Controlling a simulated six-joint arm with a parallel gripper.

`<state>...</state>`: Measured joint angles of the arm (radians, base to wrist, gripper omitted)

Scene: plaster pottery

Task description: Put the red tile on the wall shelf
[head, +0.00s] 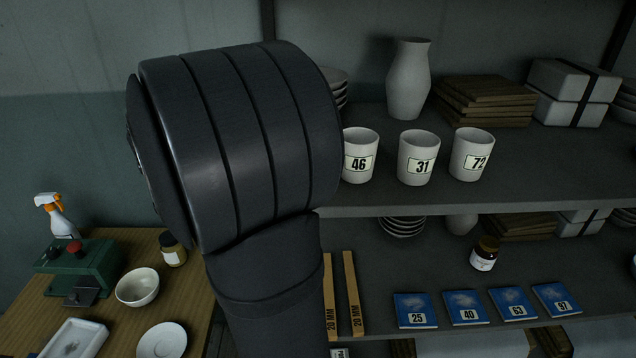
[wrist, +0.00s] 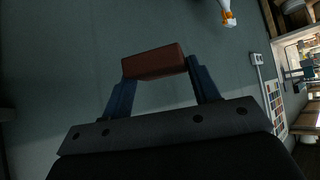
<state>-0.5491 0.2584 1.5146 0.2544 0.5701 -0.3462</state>
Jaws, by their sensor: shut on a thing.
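The red tile (wrist: 153,62) shows in the wrist view as a brown-red block between the two blue fingers of my gripper (wrist: 159,68). The gripper is shut on it, with the tile spanning the fingertips. A dim grey-green surface fills the view behind it. In the head view my arm covers the left-centre, and neither the gripper nor the tile shows. A grey shelf unit (head: 480,196) stands against the wall at right. Its upper board carries white cups (head: 417,158) marked 46, 31 and 72. I cannot tell whether this unit is the wall shelf.
A wooden table (head: 131,262) at left carries a spray bottle (head: 56,216), a green device (head: 80,267) and a bowl (head: 137,288).

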